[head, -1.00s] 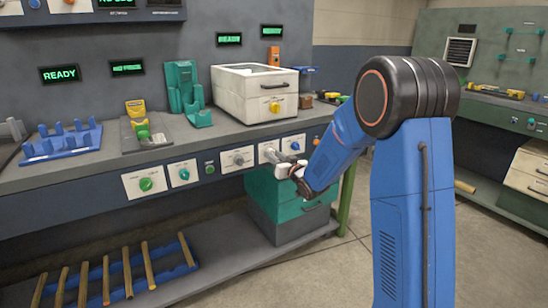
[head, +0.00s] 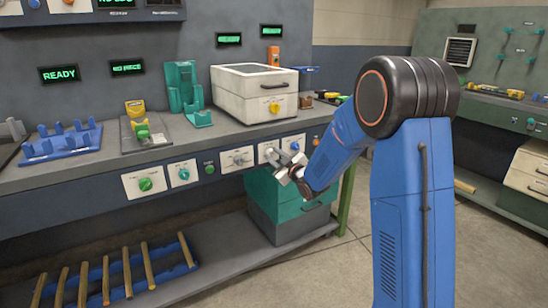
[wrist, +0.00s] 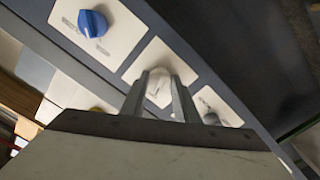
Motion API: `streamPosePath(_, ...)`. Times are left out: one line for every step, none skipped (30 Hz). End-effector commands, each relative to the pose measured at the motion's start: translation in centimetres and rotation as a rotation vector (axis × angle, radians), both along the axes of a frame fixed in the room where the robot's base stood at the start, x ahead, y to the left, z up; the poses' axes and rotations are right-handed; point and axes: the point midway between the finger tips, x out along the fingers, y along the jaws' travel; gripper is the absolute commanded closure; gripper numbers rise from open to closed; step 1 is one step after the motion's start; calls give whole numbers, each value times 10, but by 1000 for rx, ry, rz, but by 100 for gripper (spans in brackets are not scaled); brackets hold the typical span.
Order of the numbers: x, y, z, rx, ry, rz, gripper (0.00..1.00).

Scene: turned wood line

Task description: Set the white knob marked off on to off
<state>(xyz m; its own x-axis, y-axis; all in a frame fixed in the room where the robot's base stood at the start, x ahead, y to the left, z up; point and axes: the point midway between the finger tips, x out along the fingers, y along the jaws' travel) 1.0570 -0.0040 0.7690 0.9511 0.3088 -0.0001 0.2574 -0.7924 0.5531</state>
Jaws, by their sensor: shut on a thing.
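The white knob (wrist: 158,88) sits on a light panel plate (wrist: 160,60) in the wrist view. My gripper (wrist: 159,80) is shut on it, one finger on each side. In the head view my gripper (head: 281,160) is at the front panel of the bench and hides the knob; part of the plate (head: 267,147) shows behind it. The lettering and the knob's pointer are too small and covered to read, so I cannot tell its setting.
A blue knob (wrist: 92,23) and a grey knob (wrist: 210,118) are on the neighbouring plates. A green knob (head: 145,184) is further left in the head view. A green and grey cabinet (head: 287,205) stands under my gripper. A white box (head: 255,92) stands on the bench above.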

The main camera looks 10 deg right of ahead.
Motion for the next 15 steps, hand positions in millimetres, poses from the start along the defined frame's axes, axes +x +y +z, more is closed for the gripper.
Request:
streamPosePath(0, 0, 0, -13, -3, 1, 95)
streamPosePath(0, 0, 0, -19, -6, 1, 95)
streamPosePath(0, 0, 0, -27, -8, 1, 95)
streamPosePath(0, 0, 0, -31, -9, 1, 95)
streamPosePath(0, 0, 0, -34, -11, 1, 95)
streamPosePath(0, 0, 0, -39, -12, 1, 95)
streamPosePath(0, 0, 0, -42, -13, 1, 95)
streamPosePath(0, 0, 0, -43, -13, 1, 95)
streamPosePath(0, 0, 0, -45, -14, 1, 95)
streamPosePath(0, 0, 0, -45, -14, 1, 95)
streamPosePath(-1, 0, 0, -46, -14, 1, 95)
streamPosePath(-1, 0, 0, -46, -14, 1, 95)
streamPosePath(-1, 0, 0, -45, -14, 1, 95)
streamPosePath(-1, 0, 0, -45, -14, 1, 95)
streamPosePath(-1, 0, -1, -45, -14, 1, 95)
